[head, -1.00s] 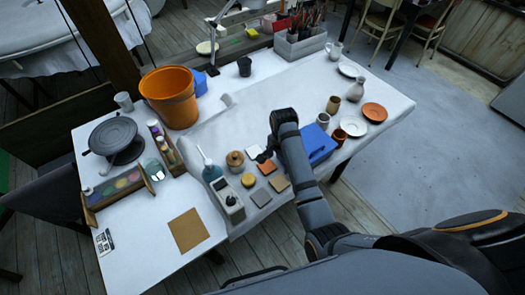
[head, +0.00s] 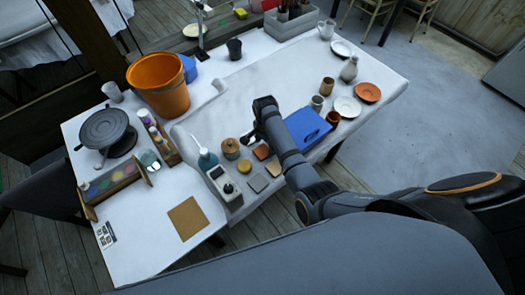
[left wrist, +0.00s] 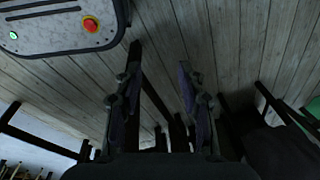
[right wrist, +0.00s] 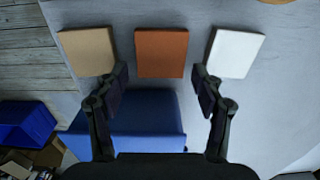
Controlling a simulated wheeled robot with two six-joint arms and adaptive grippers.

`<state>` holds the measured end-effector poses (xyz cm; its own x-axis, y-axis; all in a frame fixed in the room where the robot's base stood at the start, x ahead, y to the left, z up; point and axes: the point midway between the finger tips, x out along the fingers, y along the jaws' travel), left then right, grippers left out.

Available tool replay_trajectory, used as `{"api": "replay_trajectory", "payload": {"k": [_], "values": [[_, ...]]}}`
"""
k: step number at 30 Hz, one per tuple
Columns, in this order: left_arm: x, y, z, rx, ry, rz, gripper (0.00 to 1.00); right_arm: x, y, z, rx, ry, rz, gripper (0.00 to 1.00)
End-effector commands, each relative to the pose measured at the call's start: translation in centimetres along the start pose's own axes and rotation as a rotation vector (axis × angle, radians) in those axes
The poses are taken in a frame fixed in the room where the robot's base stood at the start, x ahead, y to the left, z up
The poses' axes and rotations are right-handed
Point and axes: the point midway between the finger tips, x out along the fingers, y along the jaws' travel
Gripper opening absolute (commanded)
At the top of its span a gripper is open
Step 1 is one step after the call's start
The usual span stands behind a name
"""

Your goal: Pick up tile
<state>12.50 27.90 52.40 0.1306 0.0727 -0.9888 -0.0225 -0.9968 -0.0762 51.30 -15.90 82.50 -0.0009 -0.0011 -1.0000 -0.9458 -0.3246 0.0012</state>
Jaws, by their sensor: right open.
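A terracotta tile (right wrist: 162,53) lies flat on the table in the right wrist view, between a tan tile (right wrist: 88,51) on the left and a white tile (right wrist: 234,53) on the right. In the head view the terracotta tile (head: 262,152) and tan tile (head: 274,167) show beside my right arm. My right gripper (right wrist: 160,76) is open and empty, its fingertips spread on either side of the terracotta tile's near edge, apparently above it. In the head view it hangs over the tile area (head: 247,138). My left gripper (left wrist: 160,65) is open and empty above the wooden floor.
A blue box (head: 307,130) stands close to my right forearm; it also shows between the fingers in the right wrist view (right wrist: 150,110). The table's middle is clear.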

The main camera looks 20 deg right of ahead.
Motion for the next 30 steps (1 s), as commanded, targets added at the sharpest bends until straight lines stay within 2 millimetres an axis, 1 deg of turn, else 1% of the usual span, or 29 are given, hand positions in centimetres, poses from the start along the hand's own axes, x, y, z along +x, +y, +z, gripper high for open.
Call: {"api": "replay_trajectory", "payload": {"k": [1, 4, 7, 11, 14, 21, 22, 30], "values": [[-0.1, -0.1, 0.3, 0.000, -0.005, 0.000, 0.40, 0.7, 0.0, -0.1, 0.000, 0.000, 0.003, 0.68], [-0.1, -0.1, 1.2, 0.001, -0.019, -0.001, 0.40, 1.9, 0.0, 0.0, 0.001, 0.000, 0.000, 0.68], [-0.2, -0.1, 2.1, 0.002, -0.032, 0.000, 0.40, 2.2, 0.0, 0.0, 0.001, 0.000, -0.001, 0.68], [-0.2, 0.0, 2.4, 0.002, -0.037, 0.000, 0.40, 2.2, 0.0, 0.0, 0.001, 0.000, -0.002, 0.68], [-0.2, 0.0, 2.4, 0.002, -0.036, 0.000, 0.40, 2.2, 0.0, 0.0, 0.000, 0.000, -0.002, 0.57], [-0.2, 0.0, 2.1, 0.002, -0.033, 0.000, 0.40, 2.2, 0.0, 0.0, 0.000, 0.000, -0.002, 0.24], [-0.2, 0.0, 2.0, 0.002, -0.032, 0.000, 0.40, 2.2, 0.0, 0.0, 0.000, 0.000, -0.002, 0.22], [-0.2, 0.0, 1.8, 0.001, -0.028, 0.000, 0.40, 2.1, 0.0, 0.0, 0.000, 0.000, -0.002, 0.22]]}}
